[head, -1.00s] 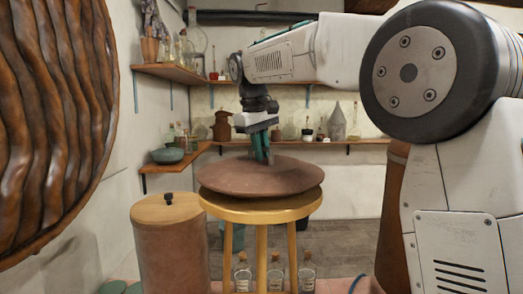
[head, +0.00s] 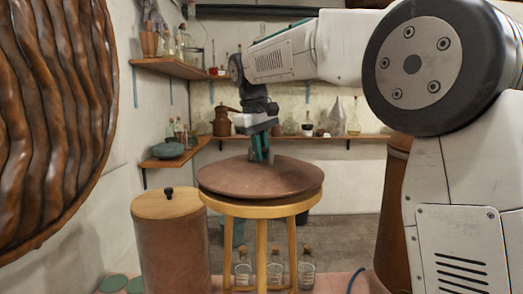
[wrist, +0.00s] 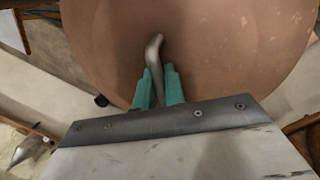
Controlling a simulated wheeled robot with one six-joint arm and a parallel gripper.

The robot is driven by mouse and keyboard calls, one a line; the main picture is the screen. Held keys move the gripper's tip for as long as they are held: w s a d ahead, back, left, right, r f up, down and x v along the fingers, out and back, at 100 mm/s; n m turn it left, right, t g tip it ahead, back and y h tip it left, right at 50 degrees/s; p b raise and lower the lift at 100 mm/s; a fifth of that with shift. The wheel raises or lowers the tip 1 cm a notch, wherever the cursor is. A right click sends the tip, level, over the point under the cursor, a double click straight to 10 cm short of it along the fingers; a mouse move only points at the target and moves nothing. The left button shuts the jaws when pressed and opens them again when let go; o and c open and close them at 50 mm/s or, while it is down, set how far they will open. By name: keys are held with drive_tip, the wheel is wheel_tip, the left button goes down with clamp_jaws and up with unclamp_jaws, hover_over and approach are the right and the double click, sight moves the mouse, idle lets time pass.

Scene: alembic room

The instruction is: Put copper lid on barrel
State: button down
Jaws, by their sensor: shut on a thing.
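The copper lid (head: 230,180) is a wide, shallow brown disc, shown level directly over the round wooden stool (head: 290,209). I cannot tell whether it touches the stool top. My gripper (head: 260,157) points down at the lid's centre. In the wrist view its green fingers (wrist: 158,85) are shut on the bent metal handle (wrist: 153,55) of the lid (wrist: 230,50). A brown barrel-like body (head: 396,200) is at the right, mostly hidden behind my arm.
A brown cylinder (head: 172,250) with a wooden top and black knob stands left of the stool. Corked bottles (head: 276,272) stand under the stool. Shelves (head: 290,139) with pots and glassware line the back wall. A ridged wooden disc (head: 50,120) fills the left edge.

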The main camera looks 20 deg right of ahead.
sight(257, 164)
drive_tip(key=shift+f, duration=0.15)
idle(0.3)
drive_tip(key=c, duration=1.4)
unclamp_jaws()
wheel_tip(257, 164, up, 8)
drive_tip(key=a, duration=0.1)
drive_tip(key=shift+m, duration=0.6)
drive_tip(key=s+f, duration=0.1)
drive_tip(key=s, duration=0.2)
drive_tip(key=s+d+f, duration=0.1)
drive_tip(key=s, duration=0.3)
drive_tip(key=s+d+f, duration=0.1)
drive_tip(key=s, duration=0.3)
drive_tip(key=shift+f, duration=0.1)
drive_tip(key=s+f+m, duration=0.1)
drive_tip(key=s+f, duration=0.6)
drive_tip(key=s, duration=0.2)
drive_tip(key=s+d+f+m+y, duration=0.1)
drive_tip(key=s+f, duration=0.7)
drive_tip(key=s, duration=0.1)
drive_tip(key=s+d+f+m+y, duration=0.1)
drive_tip(key=s+f, duration=0.6)
drive_tip(key=s, duration=0.1)
drive_tip(key=shift+s+f+t, duration=0.2)
drive_tip(key=shift+s+t, duration=0.1)
drive_tip(key=shift+s, duration=0.1)
